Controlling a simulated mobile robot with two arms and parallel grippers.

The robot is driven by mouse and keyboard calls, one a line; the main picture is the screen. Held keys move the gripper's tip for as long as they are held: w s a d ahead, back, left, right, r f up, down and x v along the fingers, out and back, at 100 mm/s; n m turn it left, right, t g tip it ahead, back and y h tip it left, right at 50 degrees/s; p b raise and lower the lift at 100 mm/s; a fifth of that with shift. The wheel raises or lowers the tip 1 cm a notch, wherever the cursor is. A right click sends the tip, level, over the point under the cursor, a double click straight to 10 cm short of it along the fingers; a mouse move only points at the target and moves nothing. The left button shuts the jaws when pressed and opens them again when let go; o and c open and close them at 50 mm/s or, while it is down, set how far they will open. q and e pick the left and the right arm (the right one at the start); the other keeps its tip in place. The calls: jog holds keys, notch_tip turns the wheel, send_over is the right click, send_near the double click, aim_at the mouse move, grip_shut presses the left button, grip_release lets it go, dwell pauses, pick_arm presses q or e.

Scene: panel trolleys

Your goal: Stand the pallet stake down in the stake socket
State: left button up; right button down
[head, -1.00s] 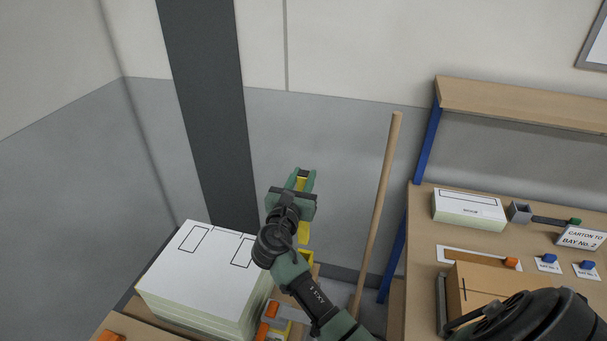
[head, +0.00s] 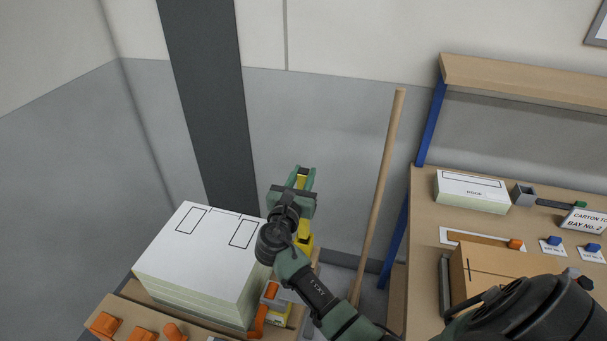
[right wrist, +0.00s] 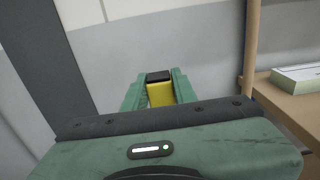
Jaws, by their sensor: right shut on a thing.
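My right gripper (head: 302,182) is shut on the pallet stake (head: 304,240), a yellow bar with a black end. The black end (right wrist: 158,76) shows between the green fingers in the right wrist view. In the head view the yellow bar runs down behind my wrist, and its lower end is hidden. The gripper is above and right of the white panel stack. I cannot make out the stake socket for certain; grey, yellow and orange parts (head: 279,312) sit at the stack's right side, partly behind my arm. My left gripper is not in view.
The white panel stack (head: 200,238) lies on a wooden deck with several orange pieces (head: 104,324) at its front. A wooden pole (head: 380,190) leans at the wall. At right, a bench (head: 425,230) carries a boxed stack, a carton (head: 490,268) and signs.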

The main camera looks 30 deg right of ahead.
jog(key=shift+r+p, duration=0.1)
jog(key=shift+p, duration=0.25)
dwell(0.3)
jog(key=shift+f+b, duration=1.55)
jog(key=shift+f, duration=0.75)
dwell(0.7)
jog(key=shift+f+b, duration=1)
jog(key=shift+f, duration=0.8)
jog(key=c, duration=1)
grip_release()
jog(key=shift+c, duration=0.2)
jog(key=shift+s, duration=0.1)
